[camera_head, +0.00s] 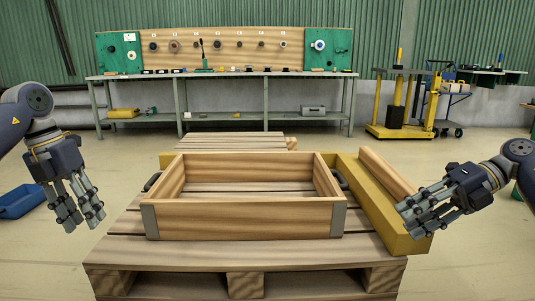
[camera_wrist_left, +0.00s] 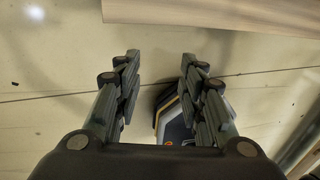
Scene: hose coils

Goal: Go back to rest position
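My left gripper (camera_head: 81,209) hangs with its fingers pointing down, left of the pallet and clear of it. In the left wrist view its fingers (camera_wrist_left: 158,72) are spread apart with nothing between the tips. My right gripper (camera_head: 414,219) is over the yellow beam on the right side, its fingers pointing left. Its fingers look spread and I see nothing in them. An empty wooden crate (camera_head: 245,219) with metal corners and dark side handles stands on the pallet (camera_head: 190,253), between the two grippers and touching neither.
A yellow beam (camera_head: 388,222) runs along the pallet's right side. A blue bin (camera_head: 22,200) is on the floor at left. A workbench (camera_head: 226,75) with boards stands at the back. Yellow carts (camera_head: 403,131) stand at back right. The floor between is largely clear.

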